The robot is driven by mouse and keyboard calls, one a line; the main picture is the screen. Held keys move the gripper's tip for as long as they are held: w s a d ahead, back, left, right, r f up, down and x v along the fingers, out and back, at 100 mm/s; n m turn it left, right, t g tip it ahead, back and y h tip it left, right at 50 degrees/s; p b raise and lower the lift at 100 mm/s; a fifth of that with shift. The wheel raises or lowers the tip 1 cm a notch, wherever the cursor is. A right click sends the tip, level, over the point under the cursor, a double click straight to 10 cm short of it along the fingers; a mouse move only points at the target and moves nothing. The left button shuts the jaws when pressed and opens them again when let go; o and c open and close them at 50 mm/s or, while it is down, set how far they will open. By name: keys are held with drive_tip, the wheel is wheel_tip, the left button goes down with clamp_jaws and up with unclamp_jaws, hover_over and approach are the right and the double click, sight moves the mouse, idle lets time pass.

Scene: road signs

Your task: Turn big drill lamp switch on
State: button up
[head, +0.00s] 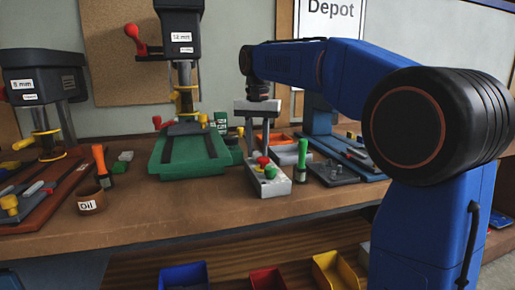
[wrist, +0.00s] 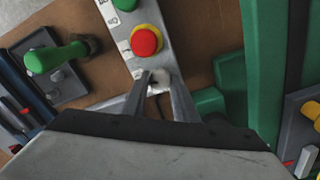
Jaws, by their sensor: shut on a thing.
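The big drill (head: 180,42), labelled 12 mm, stands at the middle back of the bench with a green base (head: 190,152). A grey control box (head: 268,183) with a red and a green button lies to its right. In the wrist view the box (wrist: 128,22) shows a green button (wrist: 125,4), a red button (wrist: 146,41) in a yellow ring, and a small pale switch (wrist: 160,79) at its near end. My gripper (head: 260,148) points down at the box; in the wrist view its fingers (wrist: 162,92) are shut on the switch, which they partly hide.
A smaller drill (head: 45,75), labelled 8 mm, stands at the left. An oil pot (head: 90,199), an orange-handled tool (head: 100,160) and a green-handled tool (head: 303,152) stand near. An orange bin (head: 272,139) is behind the box. Coloured bins are below the bench.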

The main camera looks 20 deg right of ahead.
drive_tip(key=n, duration=0.4)
drive_tip(key=shift+n, duration=2.3)
drive_tip(key=o, duration=1.1)
drive_tip(key=shift+c, duration=0.2)
